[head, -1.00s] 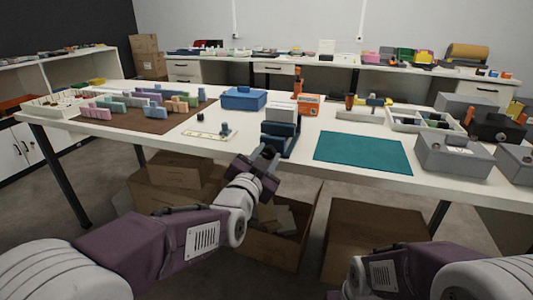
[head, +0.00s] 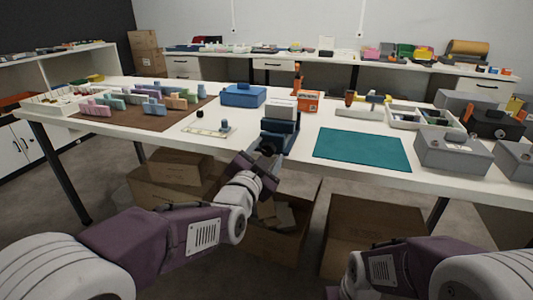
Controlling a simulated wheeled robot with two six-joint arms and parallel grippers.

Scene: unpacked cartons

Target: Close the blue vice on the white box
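The blue vice (head: 285,143) stands at the front edge of the white table. The white box (head: 282,106) sits upright at the vice's jaws, its upper part showing above the blue front jaw (head: 279,126). The jaw hides the box's lower part, so I cannot tell whether a gap is left. My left gripper (head: 264,158) is at the near end of the vice, over the table's front edge, by a dark round part there. I cannot tell whether its fingers are open or shut. My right arm shows at the lower right; its gripper is out of view.
A teal mat (head: 362,150) lies to the right of the vice. An orange box (head: 308,101) and a blue case (head: 243,95) stand behind it. A small tray (head: 207,129) lies to the left. Grey boxes (head: 453,152) stand at the right. Open cartons (head: 372,232) are below the table.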

